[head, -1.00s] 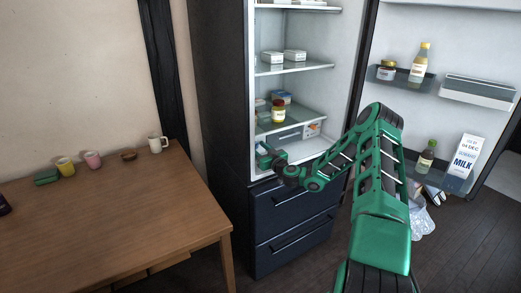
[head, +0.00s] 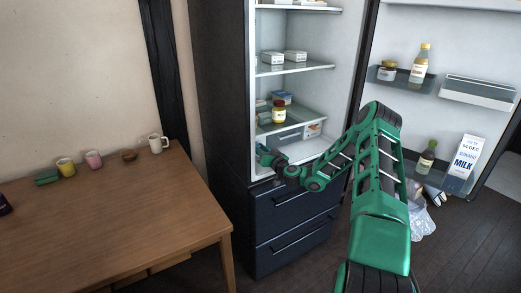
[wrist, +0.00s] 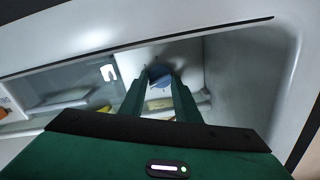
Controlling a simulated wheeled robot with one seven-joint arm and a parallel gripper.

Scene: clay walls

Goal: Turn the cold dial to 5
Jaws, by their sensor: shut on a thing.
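My gripper (wrist: 159,84) is shut on the dial, one green finger on each side. In the head view my gripper (head: 263,153) is at the lower left of the open fridge's interior, by the left wall. The dial cannot be made out there.
The fridge door stands open at right, with bottles and a milk carton (head: 465,157) in its racks. A wooden table (head: 110,215) is at left.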

